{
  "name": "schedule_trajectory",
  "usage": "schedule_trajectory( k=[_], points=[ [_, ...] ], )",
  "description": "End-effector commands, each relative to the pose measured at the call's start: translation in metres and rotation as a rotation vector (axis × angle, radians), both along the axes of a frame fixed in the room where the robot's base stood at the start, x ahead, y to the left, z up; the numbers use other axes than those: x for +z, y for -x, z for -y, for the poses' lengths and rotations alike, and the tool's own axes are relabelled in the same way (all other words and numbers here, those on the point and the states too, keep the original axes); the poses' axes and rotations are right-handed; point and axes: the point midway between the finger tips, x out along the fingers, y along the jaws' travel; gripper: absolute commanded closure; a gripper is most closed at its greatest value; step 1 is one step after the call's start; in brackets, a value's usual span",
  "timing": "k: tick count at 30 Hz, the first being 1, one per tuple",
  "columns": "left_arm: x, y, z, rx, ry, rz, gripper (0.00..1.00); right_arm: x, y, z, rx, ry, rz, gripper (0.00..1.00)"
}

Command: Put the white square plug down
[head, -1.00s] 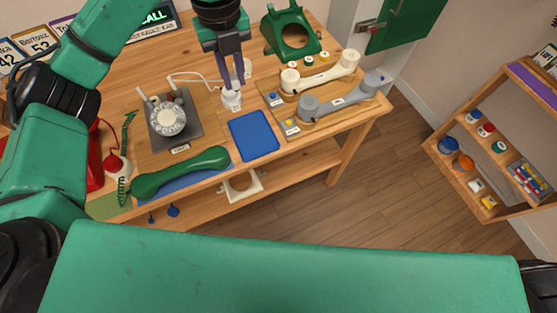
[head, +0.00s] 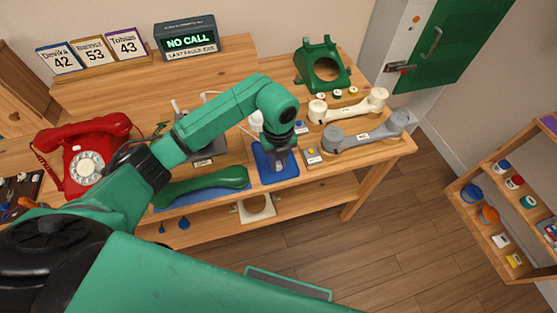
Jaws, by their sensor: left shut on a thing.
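My left gripper (head: 280,165) points down over the blue mat (head: 284,177) near the table's front edge. It is shut on the white square plug, which the fingers and wrist almost wholly hide. I cannot tell whether the plug touches the mat. A white piece (head: 257,121) shows behind my arm, with white cord near it. My right gripper is not in view.
A green handset (head: 205,187) lies left of the mat. White (head: 348,106) and grey (head: 366,134) handsets lie to its right. A red phone (head: 86,160) stands at the left, and a green phone shell (head: 322,68) at the back. My forearm covers most of the dial unit.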

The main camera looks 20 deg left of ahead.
Motion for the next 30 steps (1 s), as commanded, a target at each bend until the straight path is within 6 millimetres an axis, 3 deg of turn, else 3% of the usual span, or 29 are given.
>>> schedule_trajectory(
  k=[10,11,13,25,30],
  points=[
    [-0.007,0.0,0.0,0.0,0.001,0.001,1.0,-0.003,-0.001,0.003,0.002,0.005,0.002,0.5],
    [-0.007,0.0,0.0,0.0,0.001,0.001,0.75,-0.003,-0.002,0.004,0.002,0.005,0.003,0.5],
    [-0.006,0.0,0.0,0.0,0.001,0.001,0.49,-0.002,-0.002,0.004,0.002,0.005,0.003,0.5],
    [0.0,-0.001,0.0,-0.001,0.001,0.002,0.49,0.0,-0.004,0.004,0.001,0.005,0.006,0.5],
    [0.029,-0.002,0.0,-0.001,0.002,0.007,0.49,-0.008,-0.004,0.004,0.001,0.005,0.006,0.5]
  ],
)
